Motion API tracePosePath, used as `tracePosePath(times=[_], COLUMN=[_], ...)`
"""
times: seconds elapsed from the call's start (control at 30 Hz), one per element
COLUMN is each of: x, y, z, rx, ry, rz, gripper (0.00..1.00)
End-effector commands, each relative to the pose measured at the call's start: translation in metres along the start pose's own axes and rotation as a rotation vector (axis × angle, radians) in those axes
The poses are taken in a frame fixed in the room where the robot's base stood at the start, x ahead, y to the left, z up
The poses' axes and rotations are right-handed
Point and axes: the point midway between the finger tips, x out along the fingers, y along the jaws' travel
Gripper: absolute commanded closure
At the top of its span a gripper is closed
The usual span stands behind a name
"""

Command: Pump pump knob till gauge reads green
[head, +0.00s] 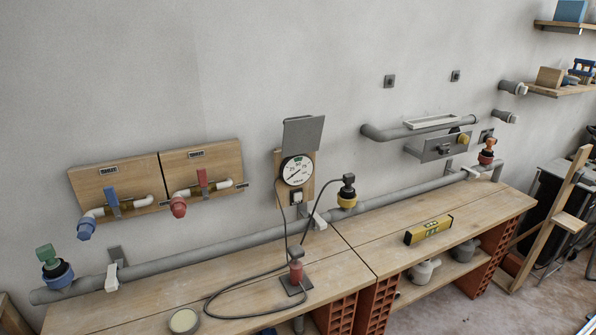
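The round white gauge (297,170) hangs on a small wooden board on the wall, with a green mark at the top of its dial. Its needle seems to point to the lower left, but it is too small to read surely. A grey plate sits above the gauge. My gripper is not in view, and nothing is seen touching the knob.
A wooden bench (430,255) on red bricks runs along the wall below a grey pipe (225,243). A yellow level (428,230) and a tape roll (184,321) lie on it. Blue (86,228) and red (178,207) taps hang left. A wooden frame (545,228) stands right.

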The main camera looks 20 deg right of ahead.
Motion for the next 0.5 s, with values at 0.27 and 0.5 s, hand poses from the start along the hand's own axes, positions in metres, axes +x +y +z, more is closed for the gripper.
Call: tracePosePath(times=[0.27,0.5], x=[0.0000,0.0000], y=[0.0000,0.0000], z=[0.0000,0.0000], rx=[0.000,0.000], ry=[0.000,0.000], rz=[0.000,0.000], gripper=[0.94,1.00])
